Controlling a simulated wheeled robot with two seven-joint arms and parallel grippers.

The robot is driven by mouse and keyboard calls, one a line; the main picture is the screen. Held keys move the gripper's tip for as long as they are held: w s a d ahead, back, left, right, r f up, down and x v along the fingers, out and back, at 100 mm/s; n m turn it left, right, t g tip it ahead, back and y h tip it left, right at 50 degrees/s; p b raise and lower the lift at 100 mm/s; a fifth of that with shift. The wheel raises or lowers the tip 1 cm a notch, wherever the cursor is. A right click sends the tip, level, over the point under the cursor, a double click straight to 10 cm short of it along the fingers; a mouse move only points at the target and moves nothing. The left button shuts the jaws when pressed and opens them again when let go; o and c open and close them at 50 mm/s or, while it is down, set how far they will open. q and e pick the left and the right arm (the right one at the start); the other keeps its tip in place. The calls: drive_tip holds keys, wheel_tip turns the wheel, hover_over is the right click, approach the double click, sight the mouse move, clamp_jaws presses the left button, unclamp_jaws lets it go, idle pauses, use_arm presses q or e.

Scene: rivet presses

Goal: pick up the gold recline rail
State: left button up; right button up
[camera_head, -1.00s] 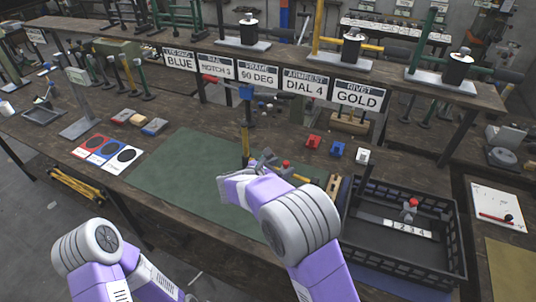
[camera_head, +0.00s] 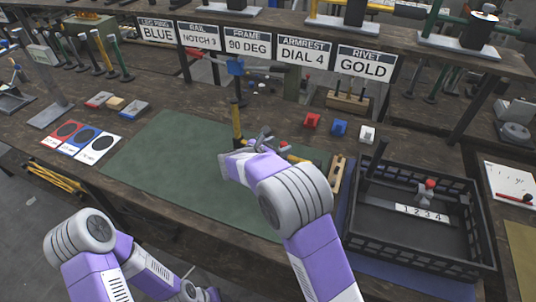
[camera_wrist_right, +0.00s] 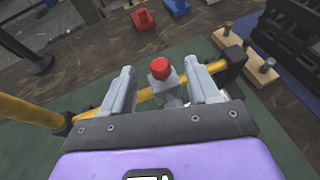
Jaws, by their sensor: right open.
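The gold recline rail (camera_wrist_right: 147,95) lies on the green mat, under my right gripper. It is a yellow bar with dark end pieces, partly hidden by the fingers. A grey fitting with a red knob (camera_wrist_right: 160,68) rises at the rail, between the fingers. My right gripper (camera_wrist_right: 160,82) is open, with one finger on each side of this fitting. In the head view my right gripper (camera_head: 262,143) is over the mat and hides most of the rail; a yellow piece (camera_head: 297,158) shows beyond it. My left arm is low at the left, its gripper out of view.
A yellow post with a blue top (camera_head: 236,122) stands close behind my right gripper. A black crate (camera_head: 420,248) stands right of the mat (camera_head: 170,165). Red, blue and white blocks (camera_head: 339,128) sit behind. The mat's left part is clear.

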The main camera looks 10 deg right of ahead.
sight(284, 143)
drive_tip(key=b+x, duration=0.1)
drive_tip(key=x, duration=0.3)
drive_tip(key=shift+a, duration=0.1)
clamp_jaws()
